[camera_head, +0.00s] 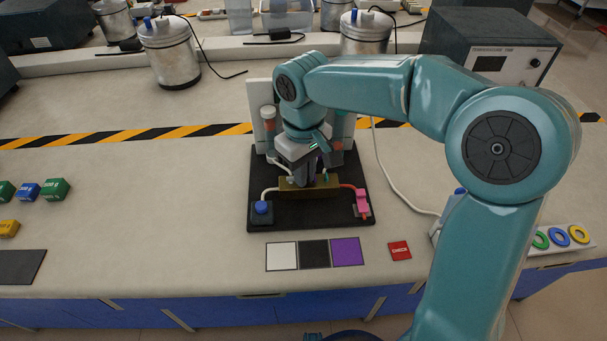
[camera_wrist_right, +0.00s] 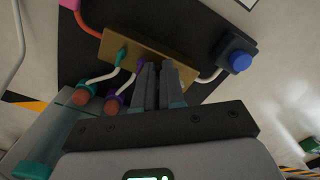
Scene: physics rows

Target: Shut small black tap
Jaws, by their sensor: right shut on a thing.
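A brass block (camera_head: 310,187) sits on a black base plate (camera_head: 280,219). In the wrist view the brass block (camera_wrist_right: 120,48) carries a teal tap (camera_wrist_right: 121,56) and a purple tap (camera_wrist_right: 141,63), each with a white tube. My right gripper (camera_head: 316,180) reaches down to the block from behind. Its fingers (camera_wrist_right: 160,70) are closed together at the block's edge, right of the purple tap in the wrist view. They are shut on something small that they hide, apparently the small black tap. Its handle angle cannot be seen. My left gripper is not in view.
A blue-knobbed black box (camera_head: 262,212) and a pink clamp (camera_head: 362,202) flank the block. White, black and purple squares (camera_head: 314,253) and a red tile (camera_head: 400,250) lie in front.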

